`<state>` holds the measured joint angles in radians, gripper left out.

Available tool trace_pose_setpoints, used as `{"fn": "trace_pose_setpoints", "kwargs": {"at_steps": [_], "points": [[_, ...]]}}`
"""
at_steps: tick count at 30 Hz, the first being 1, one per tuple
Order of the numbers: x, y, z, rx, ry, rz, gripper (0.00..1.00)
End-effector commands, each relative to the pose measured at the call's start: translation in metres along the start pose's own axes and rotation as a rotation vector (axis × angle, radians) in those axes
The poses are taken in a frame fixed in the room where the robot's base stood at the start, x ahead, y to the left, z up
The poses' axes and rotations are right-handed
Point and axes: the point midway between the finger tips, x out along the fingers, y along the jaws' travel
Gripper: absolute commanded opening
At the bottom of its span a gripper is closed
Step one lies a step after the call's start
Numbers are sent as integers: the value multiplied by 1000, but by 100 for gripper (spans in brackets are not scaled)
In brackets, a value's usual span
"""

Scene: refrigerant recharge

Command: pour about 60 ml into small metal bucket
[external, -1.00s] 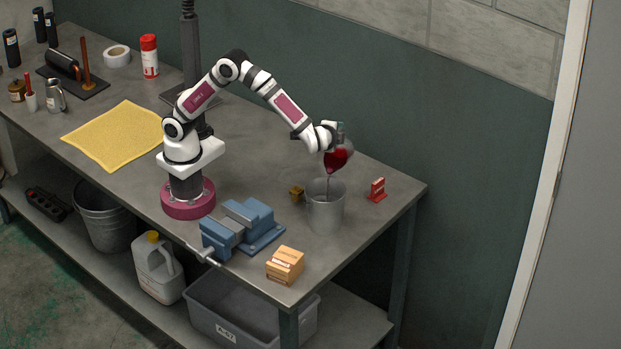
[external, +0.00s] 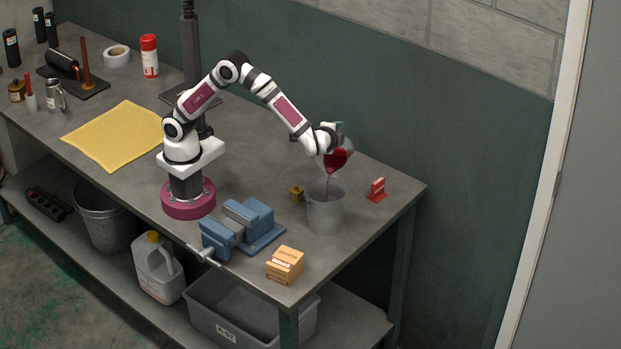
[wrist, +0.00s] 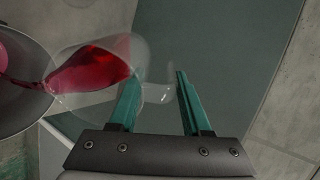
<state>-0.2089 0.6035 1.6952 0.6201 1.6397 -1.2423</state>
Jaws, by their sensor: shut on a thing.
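A clear vessel with red liquid (external: 338,159) is tilted above the small metal bucket (external: 325,212) near the right end of the bench. A thin red stream falls from it into the bucket. In the wrist view the tilted vessel (wrist: 92,75) shows red liquid running to its mouth on the left, over the bucket's rim (wrist: 38,122). My gripper (external: 337,128) is shut on the vessel, its green fingers (wrist: 160,95) on either side of it in the wrist view. The liquid level inside the bucket is not clear.
A red stand (external: 377,190) is right of the bucket and a small brass block (external: 296,192) left of it. A yellow cloth (external: 115,135) lies at left.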

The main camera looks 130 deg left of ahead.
Motion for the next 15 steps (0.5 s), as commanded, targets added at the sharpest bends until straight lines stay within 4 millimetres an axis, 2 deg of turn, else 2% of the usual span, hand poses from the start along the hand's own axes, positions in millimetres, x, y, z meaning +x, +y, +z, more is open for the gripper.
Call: {"fn": "trace_pose_setpoints", "kwargs": {"at_steps": [15], "points": [[-3, -1, 0, 2, 2, -28, 0]]}}
